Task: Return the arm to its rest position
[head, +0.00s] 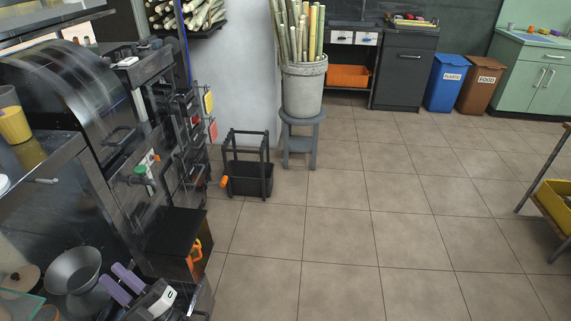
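My gripper (110,274) is at the bottom left of the head view, with two purple fingers and a black and white body. The fingers point up and left, with a gap between them, and nothing shows between them. The gripper appears beside a metal bowl (74,270) on the left counter; I cannot tell its height above the counter. Most of my arm is out of view.
The sugarcane press (75,95) stands close at left, with a yellow cup (14,124) on its side. A black caddy (248,180) stands on the floor. A cane bucket (303,90) sits on a stool (300,150). The central tiled floor is clear.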

